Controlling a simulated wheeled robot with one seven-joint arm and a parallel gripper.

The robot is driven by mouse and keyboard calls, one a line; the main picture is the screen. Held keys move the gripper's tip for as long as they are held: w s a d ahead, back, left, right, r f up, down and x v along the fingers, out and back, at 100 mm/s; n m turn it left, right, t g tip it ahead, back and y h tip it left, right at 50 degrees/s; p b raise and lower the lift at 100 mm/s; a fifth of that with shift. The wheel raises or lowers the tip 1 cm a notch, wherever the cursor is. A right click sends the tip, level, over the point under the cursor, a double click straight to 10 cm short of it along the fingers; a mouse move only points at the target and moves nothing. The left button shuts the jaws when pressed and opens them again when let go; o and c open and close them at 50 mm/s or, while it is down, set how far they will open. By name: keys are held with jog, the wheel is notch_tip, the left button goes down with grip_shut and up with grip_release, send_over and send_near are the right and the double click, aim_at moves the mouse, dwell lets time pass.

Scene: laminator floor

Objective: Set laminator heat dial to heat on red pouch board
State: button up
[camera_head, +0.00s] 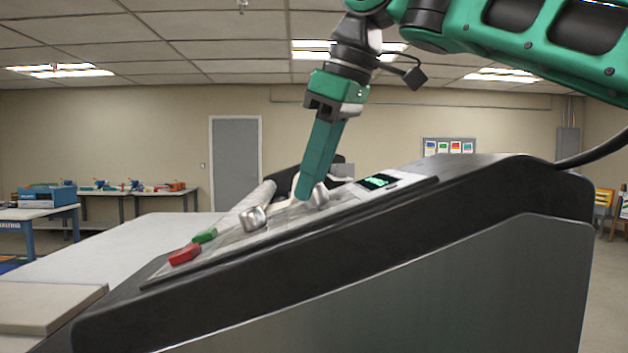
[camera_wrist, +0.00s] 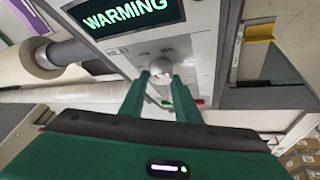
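The laminator (camera_head: 400,260) has a sloped control panel with a lit green display (camera_head: 380,181); in the wrist view the display (camera_wrist: 125,12) reads "WARMING". Two silver knobs stand on the panel: a lower one (camera_head: 253,217) and an upper one (camera_head: 321,195). My gripper (camera_head: 310,192) points down at the upper knob, one finger partly hiding it. In the wrist view the fingers of my gripper (camera_wrist: 162,80) are apart, with the rounded knob (camera_wrist: 161,66) between their tips; contact is unclear. The dial's marks are not readable. A wall board (camera_head: 448,147) holds small coloured cards, one red.
A green button (camera_head: 205,236) and a red button (camera_head: 185,254) sit at the panel's lower end. Pale rollers (camera_wrist: 50,55) lie beside the panel. A white table surface (camera_head: 110,245) extends left. Side tables with a blue box (camera_head: 47,195) stand far back.

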jog(key=shift+o, duration=0.3)
jog(key=shift+w+d+r+n, duration=0.2)
jog(key=shift+w+r+n, duration=0.05)
jog(key=shift+r+n, duration=0.1)
jog(key=shift+w+f+n+g+y, duration=0.1)
jog(key=shift+f+n+g+y, duration=0.1)
jog(key=shift+n+g, duration=0.5)
jog(key=shift+w+f+n+g+y, duration=0.1)
jog(key=shift+n+g+y, duration=0.1)
jog(key=shift+n+g, duration=0.5)
jog(key=shift+c, duration=0.3)
dwell(0.3)
jog(key=o, duration=1)
jog(key=shift+w+f, duration=0.1)
jog(key=shift+w, duration=0.1)
jog(key=shift+o, duration=0.2)
jog(key=shift+s+a, duration=0.1)
jog(key=shift+s, duration=0.1)
jog(key=shift+v, duration=3.75)
jog(key=shift+w+a, duration=0.1)
jog(key=shift+w, duration=0.1)
